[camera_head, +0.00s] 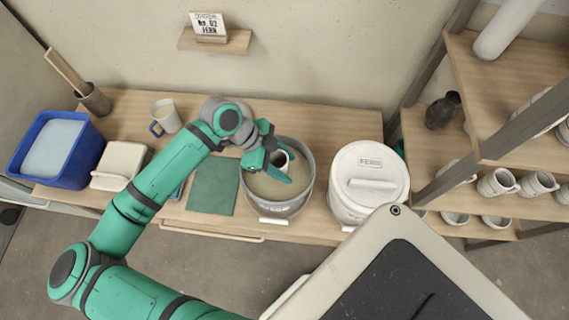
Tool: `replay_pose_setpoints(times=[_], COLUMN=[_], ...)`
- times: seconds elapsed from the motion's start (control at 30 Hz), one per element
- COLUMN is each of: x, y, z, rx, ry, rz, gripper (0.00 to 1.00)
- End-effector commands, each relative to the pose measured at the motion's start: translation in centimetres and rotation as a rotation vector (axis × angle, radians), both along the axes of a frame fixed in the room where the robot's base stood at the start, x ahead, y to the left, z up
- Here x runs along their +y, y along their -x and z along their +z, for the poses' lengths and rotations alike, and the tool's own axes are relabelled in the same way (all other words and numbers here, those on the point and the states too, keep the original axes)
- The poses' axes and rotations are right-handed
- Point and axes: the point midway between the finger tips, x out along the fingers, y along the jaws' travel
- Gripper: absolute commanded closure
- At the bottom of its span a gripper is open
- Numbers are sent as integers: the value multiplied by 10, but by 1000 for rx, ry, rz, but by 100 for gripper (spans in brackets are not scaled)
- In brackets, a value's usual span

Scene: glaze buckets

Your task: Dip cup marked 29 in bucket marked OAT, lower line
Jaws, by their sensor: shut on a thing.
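My gripper (272,172) is over the open grey bucket (310,180) in the middle of the workbench. It is shut on a small cup (281,157), which shows a pale rim and a dark inside. The cup is at or just above the tan glaze (265,189) in the bucket; I cannot tell if it touches it. The cup's mark is not visible. The bucket's front label (273,221) is too foreshortened to read, so I cannot confirm OAT. No dip line can be made out on the cup.
A lidded white bucket (369,178) stands right of the open one. Shelves with several cups (497,182) stand at right. A sign (208,25) sits on a wall ledge.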

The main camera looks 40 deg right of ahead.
Motion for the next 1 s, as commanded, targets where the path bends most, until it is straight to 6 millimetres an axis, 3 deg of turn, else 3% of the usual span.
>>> replay_pose_setpoints(times=[0.57, 1.0], x=[0, 0], y=[0, 0], z=[1, 41], rx=[0, -1], ry=[0, 0], rz=[0, -1], gripper=[78, 78])
